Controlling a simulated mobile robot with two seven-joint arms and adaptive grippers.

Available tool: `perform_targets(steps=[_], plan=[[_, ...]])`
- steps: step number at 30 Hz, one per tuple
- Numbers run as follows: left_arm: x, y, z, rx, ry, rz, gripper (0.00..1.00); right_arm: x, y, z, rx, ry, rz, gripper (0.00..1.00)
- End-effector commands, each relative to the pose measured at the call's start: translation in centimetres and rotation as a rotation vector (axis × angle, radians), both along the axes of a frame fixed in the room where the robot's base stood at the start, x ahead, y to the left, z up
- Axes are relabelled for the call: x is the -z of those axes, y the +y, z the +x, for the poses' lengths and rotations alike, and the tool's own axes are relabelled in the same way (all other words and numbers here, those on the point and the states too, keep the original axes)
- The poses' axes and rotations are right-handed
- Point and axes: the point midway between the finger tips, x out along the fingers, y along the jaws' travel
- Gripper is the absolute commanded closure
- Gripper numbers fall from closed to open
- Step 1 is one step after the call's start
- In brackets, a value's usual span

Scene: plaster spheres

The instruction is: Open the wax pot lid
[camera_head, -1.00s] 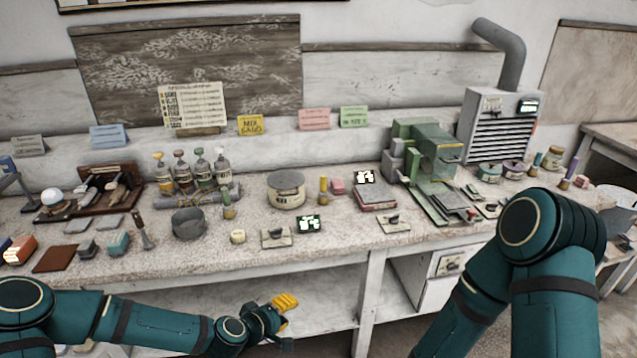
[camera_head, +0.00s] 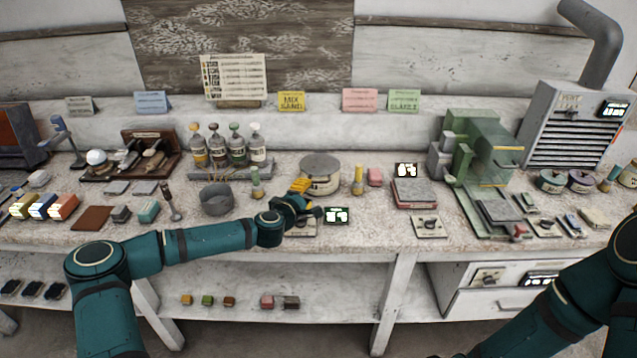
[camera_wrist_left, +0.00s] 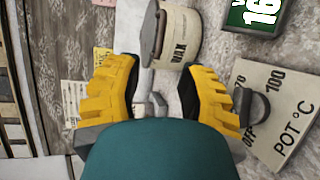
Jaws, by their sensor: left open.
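The wax pot (camera_head: 322,184) is a cream cylinder with a grey-brown lid (camera_head: 320,164) on top, standing on the bench. In the left wrist view the pot (camera_wrist_left: 180,38) shows the word WAX, and its lid (camera_wrist_left: 150,30) sits on it at the pot's end. My left gripper (camera_head: 304,194) is at the pot's front left side in the head view. My right gripper is out of view.
A pot temperature dial plate (camera_wrist_left: 272,112) and a green display (camera_head: 337,215) sit close to the left gripper. A grey bowl (camera_head: 216,199) stands left, a yellow-topped bottle (camera_head: 358,180) right of the pot. A green press (camera_head: 485,150) stands farther right.

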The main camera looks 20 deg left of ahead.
Motion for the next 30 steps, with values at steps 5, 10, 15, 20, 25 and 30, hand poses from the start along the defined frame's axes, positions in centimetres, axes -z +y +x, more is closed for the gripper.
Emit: perform_targets(steps=[5, 10, 15, 20, 25, 30], plan=[[0.8, -0.5, 3.3, 0.000, 0.000, -0.001, 0.61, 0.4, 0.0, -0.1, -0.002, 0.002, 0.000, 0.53], [1.3, -0.8, 5.9, 0.001, 0.000, 0.000, 0.61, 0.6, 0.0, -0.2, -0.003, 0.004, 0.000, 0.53], [1.6, -1.0, 7.6, 0.001, 0.000, 0.000, 0.61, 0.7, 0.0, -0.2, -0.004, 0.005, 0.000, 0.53], [1.7, -1.1, 8.3, 0.001, 0.000, 0.000, 0.61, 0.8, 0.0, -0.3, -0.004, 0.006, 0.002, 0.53], [1.7, -1.1, 8.4, 0.001, 0.001, 0.000, 0.61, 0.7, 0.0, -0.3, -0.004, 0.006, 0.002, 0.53], [1.7, -1.1, 8.4, 0.001, 0.000, 0.001, 0.72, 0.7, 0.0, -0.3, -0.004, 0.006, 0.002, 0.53]])
